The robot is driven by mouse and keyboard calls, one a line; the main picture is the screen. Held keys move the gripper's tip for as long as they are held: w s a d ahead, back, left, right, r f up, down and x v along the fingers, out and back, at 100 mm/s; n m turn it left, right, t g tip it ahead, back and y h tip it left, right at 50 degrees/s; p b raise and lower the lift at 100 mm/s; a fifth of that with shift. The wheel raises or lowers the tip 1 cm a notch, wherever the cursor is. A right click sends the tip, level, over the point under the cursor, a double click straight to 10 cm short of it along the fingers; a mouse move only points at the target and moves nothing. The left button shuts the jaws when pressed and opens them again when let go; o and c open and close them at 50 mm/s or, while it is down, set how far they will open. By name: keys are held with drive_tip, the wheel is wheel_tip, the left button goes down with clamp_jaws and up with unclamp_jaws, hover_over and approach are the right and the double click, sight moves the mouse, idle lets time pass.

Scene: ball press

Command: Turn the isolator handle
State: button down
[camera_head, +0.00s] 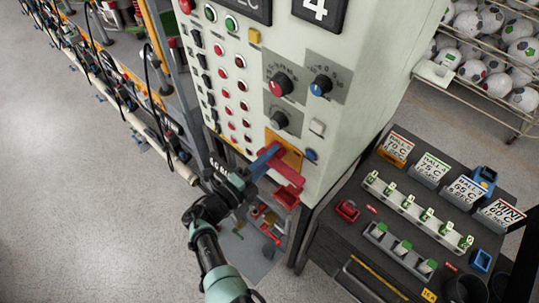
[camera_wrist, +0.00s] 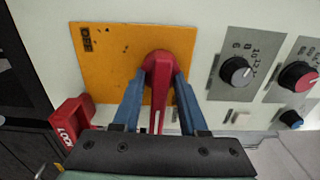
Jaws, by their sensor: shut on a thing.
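The red isolator handle (camera_wrist: 157,80) sits on an orange plate (camera_wrist: 92,45) on the cabinet front. In the wrist view it points down toward my gripper, and its outer end is partly hidden by the gripper body. My gripper (camera_wrist: 160,82) is shut on the handle, with one blue finger on each side of it. In the head view my gripper (camera_head: 268,158) reaches the lower part of the cabinet from the left. The handle (camera_head: 285,168) shows there as red behind the blue fingers, and the orange plate (camera_head: 293,156) shows around it.
A red lockout piece (camera_wrist: 72,122) is beside the plate. Dials (camera_wrist: 237,72) and several push buttons (camera_head: 220,49) cover the cabinet (camera_head: 335,130). A dark workbench (camera_head: 335,235) with labelled cards stands at the right, and a ball rack (camera_head: 480,85) behind. Open floor lies at the left.

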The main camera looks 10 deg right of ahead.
drive_tip(key=shift+n, duration=0.3)
drive_tip(key=c, duration=0.8)
unclamp_jaws()
drive_tip(key=shift+o, duration=0.2)
drive_tip(key=shift+a, duration=0.1)
drive_tip(key=p+v, duration=0.1)
drive_tip(key=v, duration=1.2)
